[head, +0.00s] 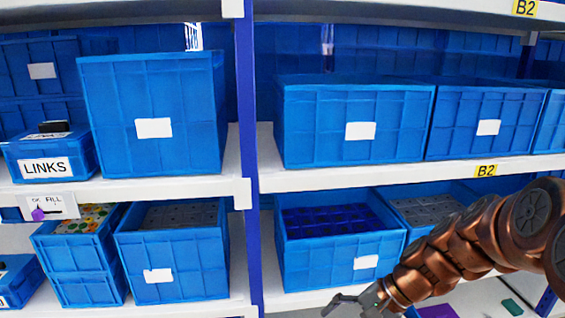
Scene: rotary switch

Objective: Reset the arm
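My arm reaches in from the right edge of the head view, its copper-coloured links sloping down to the left. My gripper (345,304) is at the bottom edge, in front of the lower shelf. One grey finger shows pointing left; the rest is partly cut off by the frame, so I cannot tell how far apart the fingers are. No held object shows.
Blue bins stand on the middle shelf (370,181), among them one labelled LINKS (47,167). An open bin (335,262) with dark blue contents stands behind and above my gripper. A blue upright post (246,150) separates the left and right bays.

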